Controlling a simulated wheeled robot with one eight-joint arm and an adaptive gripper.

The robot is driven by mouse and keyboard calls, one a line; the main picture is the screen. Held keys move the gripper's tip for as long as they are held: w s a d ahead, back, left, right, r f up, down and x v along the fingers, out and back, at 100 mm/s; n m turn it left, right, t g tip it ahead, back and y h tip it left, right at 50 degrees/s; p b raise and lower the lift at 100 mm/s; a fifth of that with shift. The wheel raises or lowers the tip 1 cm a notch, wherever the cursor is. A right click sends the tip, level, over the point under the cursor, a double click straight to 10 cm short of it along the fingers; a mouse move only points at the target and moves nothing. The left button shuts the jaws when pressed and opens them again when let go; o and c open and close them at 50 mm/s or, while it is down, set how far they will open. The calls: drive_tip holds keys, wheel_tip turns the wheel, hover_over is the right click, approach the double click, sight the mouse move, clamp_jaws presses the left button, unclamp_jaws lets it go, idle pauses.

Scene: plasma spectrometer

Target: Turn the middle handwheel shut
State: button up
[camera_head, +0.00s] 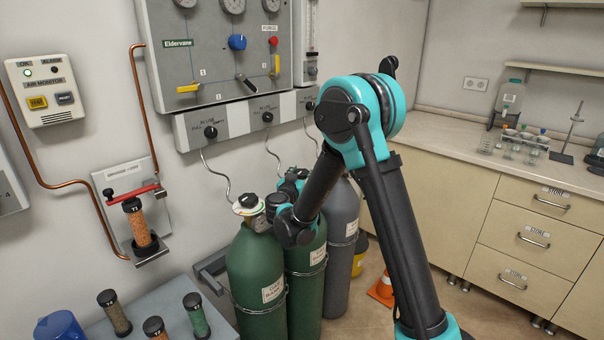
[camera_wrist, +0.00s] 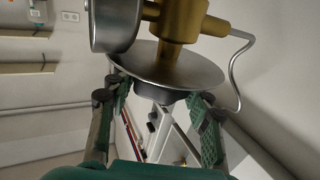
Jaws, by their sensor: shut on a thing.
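Two green gas cylinders and a grey one stand in a row against the wall: the left green one (camera_head: 255,275), the middle green one (camera_head: 307,265) and the grey one (camera_head: 341,230). My gripper (camera_head: 290,184) is at the top of the middle cylinder, and my arm hides most of its valve. The left cylinder's valve top (camera_head: 248,203) is close by on the left.
A gauge panel (camera_head: 215,60) and a regulator strip (camera_head: 235,120) with thin hoses hang above the cylinders. A table with small tubes (camera_head: 197,315) is at the lower left. An orange cone (camera_head: 381,288) and drawers (camera_head: 515,240) are to the right.

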drive_tip(key=o, duration=1.2)
drive_tip(key=shift+s, duration=0.1)
drive_tip(key=s, duration=0.4)
drive_tip(key=s+a, duration=0.1)
drive_tip(key=s, duration=0.2)
drive_tip(key=s+a, duration=0.1)
drive_tip(key=s, duration=0.3)
drive_tip(key=shift+s+a, duration=0.1)
drive_tip(key=shift+s, duration=0.2)
